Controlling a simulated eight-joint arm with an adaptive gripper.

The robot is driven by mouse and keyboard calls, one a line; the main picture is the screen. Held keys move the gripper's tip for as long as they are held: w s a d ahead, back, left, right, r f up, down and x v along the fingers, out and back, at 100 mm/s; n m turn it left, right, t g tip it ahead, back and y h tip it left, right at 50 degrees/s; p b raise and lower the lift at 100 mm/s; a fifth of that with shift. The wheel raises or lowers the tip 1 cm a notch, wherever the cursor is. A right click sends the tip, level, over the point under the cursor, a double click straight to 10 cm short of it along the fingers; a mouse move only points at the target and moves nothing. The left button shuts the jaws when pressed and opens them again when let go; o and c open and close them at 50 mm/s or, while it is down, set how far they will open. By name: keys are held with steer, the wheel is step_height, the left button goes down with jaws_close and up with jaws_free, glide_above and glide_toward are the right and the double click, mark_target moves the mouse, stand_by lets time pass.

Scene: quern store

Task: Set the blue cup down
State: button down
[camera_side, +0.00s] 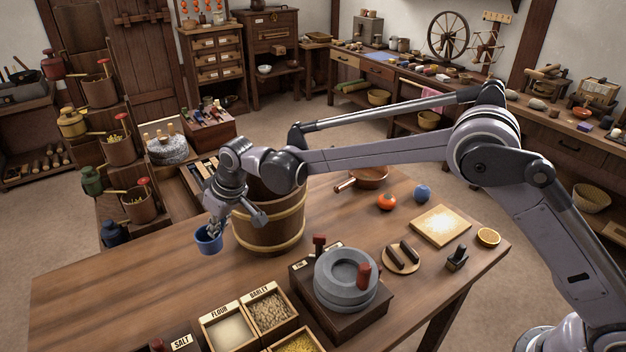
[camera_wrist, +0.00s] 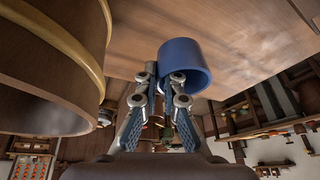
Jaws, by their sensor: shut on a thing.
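The cup looks about upright in the side view. I cannot tell whether its base touches the table (camera_side: 130,283) or hangs a little above it.
The banded tub (camera_side: 268,226) stands close to the cup's right and fills the left of the wrist view (camera_wrist: 50,70). A stone quern (camera_side: 345,280) and boxes of grain (camera_side: 268,312) stand further right and nearer.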

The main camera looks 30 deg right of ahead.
step_height(320, 180, down, 12)
steer(key=shift+f, duration=0.1)
stand_by(0.5)
steer(key=c, duration=1.5)
jaws_free()
